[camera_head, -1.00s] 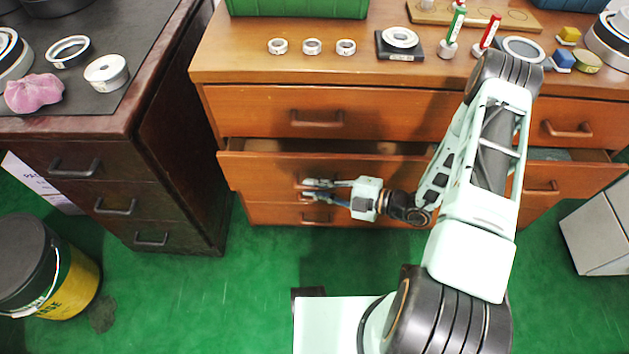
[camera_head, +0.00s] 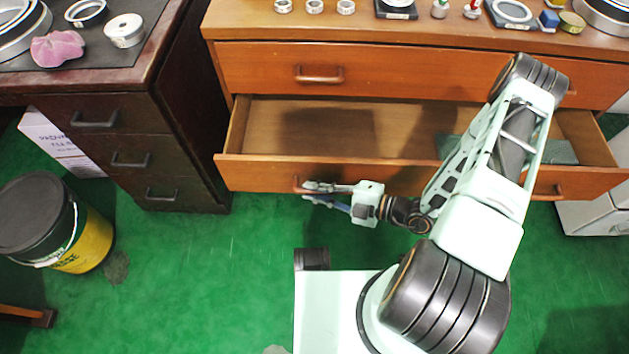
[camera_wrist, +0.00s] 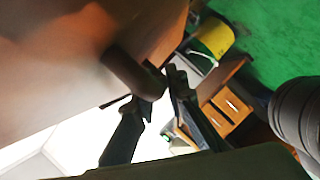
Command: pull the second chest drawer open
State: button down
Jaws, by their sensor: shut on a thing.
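The second chest drawer (camera_head: 245,173) is pulled well out from the orange-brown wooden chest. Its inside is visible and looks mostly bare, with a flat dark green thing (camera_head: 560,151) at its right end. My gripper (camera_head: 308,191) is at the left handle (camera_head: 298,183) on the drawer's front and is shut on it. In the wrist view the dark handle (camera_wrist: 133,74) lies between the two fingertips (camera_wrist: 158,88). The drawer's right handle (camera_head: 548,192) is free. My arm covers part of the drawer's right half.
The top drawer (camera_head: 420,72) above is shut. A dark desk (camera_head: 125,125) stands at the left, with a black and yellow bucket (camera_head: 80,240) in front of it. Rings and small parts lie on the chest top. Green floor (camera_head: 215,270) is clear before the drawer.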

jog(key=shift+s, duration=0.4)
jog(key=c, duration=1.9)
grip_release()
jog(key=shift+c, duration=0.2)
jog(key=v, duration=0.7)
jog(key=shift+d, duration=0.25)
jog(key=shift+r, duration=0.1)
